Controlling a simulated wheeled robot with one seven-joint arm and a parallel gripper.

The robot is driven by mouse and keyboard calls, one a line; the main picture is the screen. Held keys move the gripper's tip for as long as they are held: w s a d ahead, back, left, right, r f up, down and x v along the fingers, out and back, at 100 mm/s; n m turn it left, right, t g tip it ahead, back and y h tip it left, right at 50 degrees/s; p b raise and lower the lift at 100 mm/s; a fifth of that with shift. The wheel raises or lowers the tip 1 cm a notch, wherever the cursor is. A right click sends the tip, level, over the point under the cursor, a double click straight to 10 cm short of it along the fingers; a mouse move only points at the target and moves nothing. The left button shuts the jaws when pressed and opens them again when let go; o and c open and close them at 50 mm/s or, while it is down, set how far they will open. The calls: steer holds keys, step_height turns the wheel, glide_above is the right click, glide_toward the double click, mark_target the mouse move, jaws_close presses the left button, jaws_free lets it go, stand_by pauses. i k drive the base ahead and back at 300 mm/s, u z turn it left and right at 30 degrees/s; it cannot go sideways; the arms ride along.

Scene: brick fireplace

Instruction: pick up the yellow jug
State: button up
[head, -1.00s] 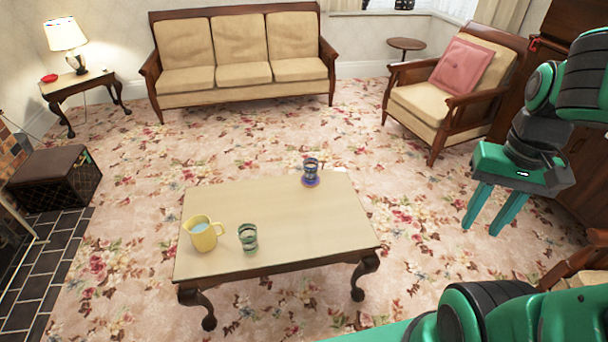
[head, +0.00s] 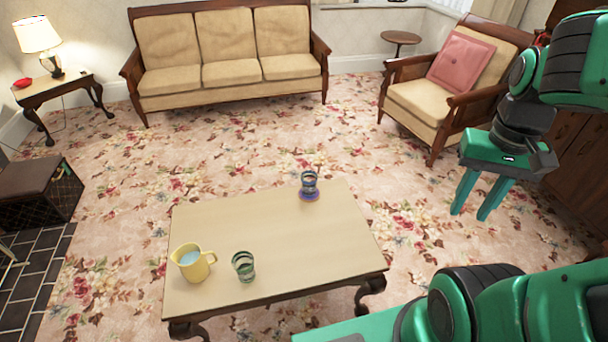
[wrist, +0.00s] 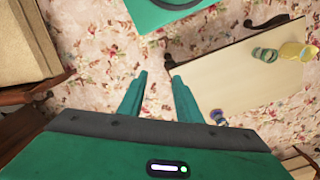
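The yellow jug (head: 193,263) stands upright near the front left corner of the coffee table (head: 265,240), with its handle to the right and something pale blue inside. It also shows at the right edge of the wrist view (wrist: 297,51). My gripper (head: 471,214) hangs over the carpet to the right of the table, well apart from the jug. Its two green fingers point down with a gap between them and nothing in it. In the wrist view the fingers (wrist: 159,76) are also apart and empty.
A green-banded glass (head: 244,265) stands just right of the jug. A blue-banded glass on a purple coaster (head: 309,185) stands at the table's far edge. An armchair with a pink cushion (head: 461,65) is behind my gripper. Carpet around the table is clear.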

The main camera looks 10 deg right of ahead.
mark_target(193, 265)
steer(key=i, duration=0.55)
steer(key=u, duration=0.05)
steer(key=k, duration=0.5)
steer(key=u, duration=1.7)
steer(key=k, duration=1.15)
steer(key=z, duration=0.4)
steer(key=i, duration=0.85)
steer(key=z, duration=0.05)
